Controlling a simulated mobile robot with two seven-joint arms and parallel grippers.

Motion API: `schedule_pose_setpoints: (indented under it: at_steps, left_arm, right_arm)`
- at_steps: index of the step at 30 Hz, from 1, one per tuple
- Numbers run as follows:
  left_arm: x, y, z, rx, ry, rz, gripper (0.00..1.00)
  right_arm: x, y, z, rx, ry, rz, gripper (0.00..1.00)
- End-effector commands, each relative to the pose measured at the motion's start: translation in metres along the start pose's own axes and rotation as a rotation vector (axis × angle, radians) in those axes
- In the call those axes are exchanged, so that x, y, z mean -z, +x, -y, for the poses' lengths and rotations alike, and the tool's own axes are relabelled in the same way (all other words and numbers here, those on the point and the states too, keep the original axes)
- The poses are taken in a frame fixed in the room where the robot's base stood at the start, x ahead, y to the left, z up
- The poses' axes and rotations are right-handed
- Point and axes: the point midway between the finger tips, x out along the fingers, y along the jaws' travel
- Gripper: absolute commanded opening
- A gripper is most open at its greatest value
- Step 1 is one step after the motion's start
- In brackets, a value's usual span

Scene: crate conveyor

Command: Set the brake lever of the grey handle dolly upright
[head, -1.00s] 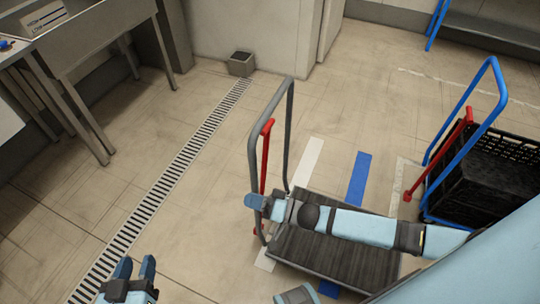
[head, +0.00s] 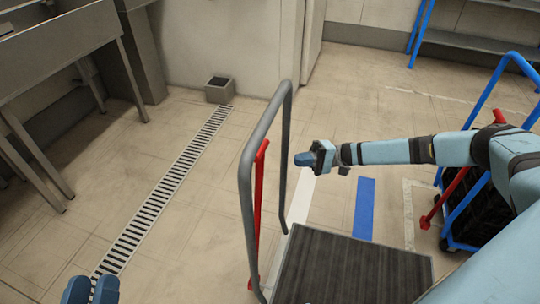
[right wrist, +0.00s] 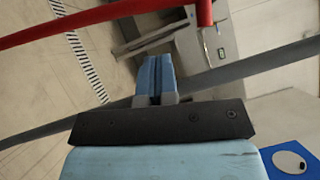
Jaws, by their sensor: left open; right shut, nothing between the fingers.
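The grey handle dolly has a dark ribbed deck (head: 350,268) and a tall grey tube handle (head: 246,190). Its red brake lever (head: 258,205) runs nearly parallel to the handle's posts and looks roughly upright. The right wrist view shows a red bar (right wrist: 85,27) with a short bent end, and the grey tube (right wrist: 255,68) crossing behind my fingers. My right gripper (head: 303,160) is shut and empty, to the right of the handle in the head view, apart from the lever. It also shows in the right wrist view (right wrist: 156,75). My left gripper (head: 90,290) is open at the bottom left.
A blue-handled dolly (head: 478,215) with its own tilted red lever (head: 436,212) and a black crate stands at the right. A floor drain (head: 165,190) runs along the left. A steel table (head: 70,55) stands at the far left. Floor between drain and handle is clear.

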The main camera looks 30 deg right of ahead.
Motion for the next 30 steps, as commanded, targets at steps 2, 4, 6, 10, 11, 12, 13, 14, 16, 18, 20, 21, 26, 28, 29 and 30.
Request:
schedule_pose_setpoints:
  at_steps: [2, 4, 6, 10, 11, 12, 13, 14, 16, 18, 20, 21, 26, 28, 29, 30]
  left_arm:
    - [-0.003, 0.0, 0.0, -0.001, -0.001, 0.006, 0.43]
    - [-0.007, -0.001, 0.001, -0.001, -0.001, 0.017, 0.43]
    - [-0.011, -0.001, 0.002, -0.002, -0.002, 0.029, 0.43]
    - [-0.02, -0.001, 0.003, -0.003, -0.003, 0.056, 0.43]
    - [-0.021, -0.001, 0.004, -0.004, -0.003, 0.062, 0.43]
    - [-0.024, -0.002, 0.004, -0.004, -0.004, 0.071, 0.43]
    - [-0.025, -0.002, 0.004, -0.004, -0.004, 0.077, 0.43]
    - [-0.027, -0.002, 0.004, -0.005, -0.005, 0.081, 0.43]
    - [-0.03, -0.002, 0.005, -0.006, -0.006, 0.093, 0.43]
    - [-0.032, -0.002, 0.005, -0.007, -0.007, 0.102, 0.43]
    - [-0.033, -0.002, 0.005, -0.007, -0.007, 0.105, 0.43]
    - [-0.033, -0.002, 0.005, -0.007, -0.007, 0.107, 0.43]
    - [-0.033, -0.002, 0.005, -0.008, -0.007, 0.109, 0.43]
    - [-0.032, -0.002, 0.005, -0.008, -0.007, 0.109, 0.43]
    - [-0.032, -0.002, 0.005, -0.008, -0.007, 0.109, 0.43]
    - [-0.032, -0.002, 0.005, -0.008, -0.007, 0.109, 0.43]
  right_arm:
    - [0.0, 0.007, -0.001, 0.001, 0.001, 0.003, 0.0]
    - [0.0, 0.018, -0.001, 0.002, 0.0, 0.003, 0.0]
    - [0.0, 0.031, -0.002, 0.002, 0.0, 0.004, 0.0]
    - [0.0, 0.056, -0.002, 0.003, 0.0, 0.004, 0.0]
    - [0.0, 0.061, -0.002, 0.003, 0.0, 0.004, 0.0]
    - [0.0, 0.068, -0.002, 0.003, -0.001, 0.004, 0.0]
    - [0.0, 0.072, -0.002, 0.002, -0.001, 0.002, 0.0]
    - [0.0, 0.077, -0.002, 0.002, 0.0, 0.002, 0.0]
    - [0.0, 0.085, -0.002, 0.002, 0.0, 0.002, 0.0]
    - [0.0, 0.092, -0.001, 0.002, 0.0, 0.002, 0.0]
    - [0.0, 0.095, -0.001, 0.002, 0.0, 0.001, 0.0]
    - [0.0, 0.097, 0.0, 0.001, 0.0, 0.001, 0.0]
    - [0.0, 0.098, 0.0, 0.001, 0.0, 0.0, 0.0]
    - [0.0, 0.098, 0.0, 0.001, 0.0, 0.0, 0.0]
    - [-0.001, 0.098, 0.0, 0.001, 0.0, 0.0, 0.0]
    - [-0.001, 0.098, 0.0, 0.001, 0.0, 0.0, 0.0]
